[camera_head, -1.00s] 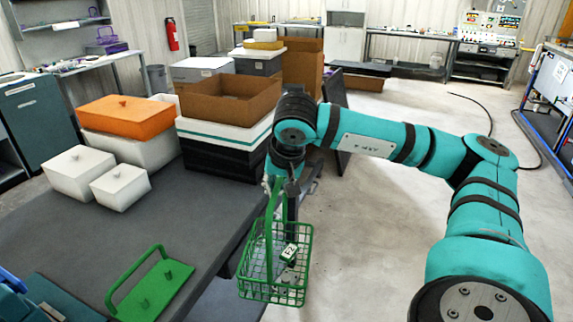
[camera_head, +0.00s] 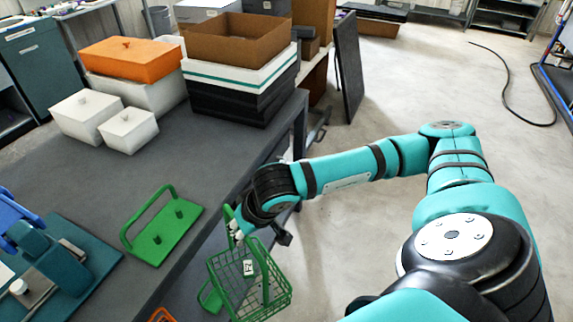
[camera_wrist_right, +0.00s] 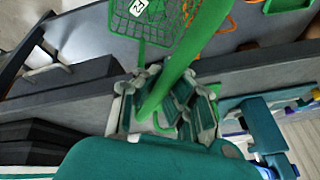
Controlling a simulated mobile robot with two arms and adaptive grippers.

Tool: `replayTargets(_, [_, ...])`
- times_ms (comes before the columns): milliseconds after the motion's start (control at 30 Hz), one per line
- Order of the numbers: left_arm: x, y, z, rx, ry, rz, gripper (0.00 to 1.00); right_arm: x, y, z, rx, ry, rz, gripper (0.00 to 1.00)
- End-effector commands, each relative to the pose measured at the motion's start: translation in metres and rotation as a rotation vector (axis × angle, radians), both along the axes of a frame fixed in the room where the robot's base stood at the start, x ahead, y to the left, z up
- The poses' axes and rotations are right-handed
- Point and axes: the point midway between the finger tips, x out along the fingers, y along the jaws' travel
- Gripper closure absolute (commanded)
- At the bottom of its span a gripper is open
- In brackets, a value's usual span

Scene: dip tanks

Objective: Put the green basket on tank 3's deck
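The green basket (camera_head: 272,294) is a wire-mesh basket with a small white numbered tag, hanging in the air beside the dark bench's edge. My right gripper (camera_head: 236,230) is shut on its handle. In the right wrist view, the handle (camera_wrist_right: 192,50) passes between the fingers of the right gripper (camera_wrist_right: 165,100), and the basket mesh (camera_wrist_right: 180,22) shows at the top. The basket looks slightly tilted. I cannot make out any tank marked 3 or its deck. My left gripper is not in view.
The dark bench (camera_head: 95,185) carries a green plate with a handle and pegs (camera_head: 165,237), white lidded boxes (camera_head: 128,130), an orange-lidded box (camera_head: 132,60) and a black-and-white stack (camera_head: 238,98). A teal fixture (camera_head: 75,262) sits at left.

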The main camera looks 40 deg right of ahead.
Motion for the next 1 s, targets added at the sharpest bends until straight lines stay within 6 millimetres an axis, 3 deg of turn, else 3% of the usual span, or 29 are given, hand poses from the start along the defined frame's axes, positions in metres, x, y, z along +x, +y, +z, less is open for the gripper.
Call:
replayTargets(400, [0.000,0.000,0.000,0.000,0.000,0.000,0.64,-0.007,0.037,-0.037,0.003,-0.004,0.164,1.00])
replayTargets(1000, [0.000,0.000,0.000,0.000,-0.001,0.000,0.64,-0.006,0.046,-0.035,0.008,-0.011,0.181,1.00])
